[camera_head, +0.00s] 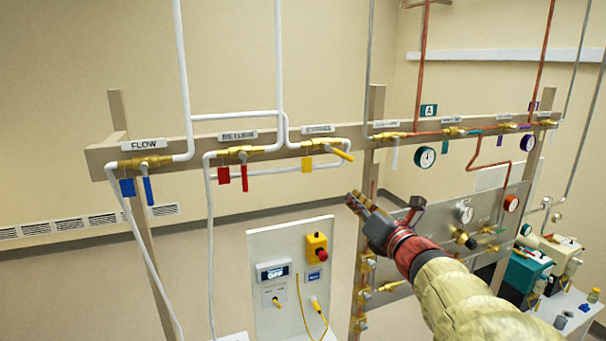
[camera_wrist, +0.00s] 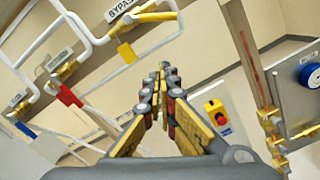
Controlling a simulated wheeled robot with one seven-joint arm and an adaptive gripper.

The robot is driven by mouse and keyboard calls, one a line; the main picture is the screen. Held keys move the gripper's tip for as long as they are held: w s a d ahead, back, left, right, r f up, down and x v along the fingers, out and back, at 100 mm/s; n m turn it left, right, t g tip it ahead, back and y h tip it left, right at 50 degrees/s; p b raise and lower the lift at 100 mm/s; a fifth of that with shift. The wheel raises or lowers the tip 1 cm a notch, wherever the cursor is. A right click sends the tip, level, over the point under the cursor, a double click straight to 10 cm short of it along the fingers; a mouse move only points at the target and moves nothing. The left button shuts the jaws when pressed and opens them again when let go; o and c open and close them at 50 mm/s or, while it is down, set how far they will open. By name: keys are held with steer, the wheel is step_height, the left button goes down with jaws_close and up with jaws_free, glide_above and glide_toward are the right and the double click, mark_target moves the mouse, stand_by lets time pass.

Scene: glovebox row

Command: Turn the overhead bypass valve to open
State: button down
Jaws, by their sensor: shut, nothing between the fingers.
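The bypass valve (camera_head: 318,143) is a brass valve on the wooden rail, under a small white label. Its yellow lever (camera_head: 343,155) slants slightly down to the right, and a yellow tag (camera_head: 306,165) hangs below. In the wrist view the brass valve (camera_wrist: 152,16) is at the top, beside the label reading BYPASS (camera_wrist: 120,8), with the yellow tag (camera_wrist: 127,53) below it. My gripper (camera_head: 353,199) is below the lever in the head view, apart from it. In the wrist view its fingertips (camera_wrist: 164,72) meet, with nothing between them.
The flow valve (camera_head: 146,162) with blue lever and the return valve (camera_head: 241,152) with red lever are to the left, both levers hanging down. A wooden post (camera_head: 376,110) stands right of the bypass valve. A panel with a red button (camera_head: 322,255) is below.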

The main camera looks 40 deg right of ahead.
mark_target(339, 153)
steer(key=w+d+r+p, duration=0.3)
steer(key=w+d+p, duration=0.1)
steer(key=w, duration=0.6)
steer(key=shift+d+r+p, duration=0.4)
steer(key=shift+p, duration=0.5)
steer(key=shift+f+n+b, duration=0.1)
steer(key=shift+n+b, duration=0.2)
steer(key=shift+b, duration=0.35)
steer(key=shift+s+d, duration=0.1)
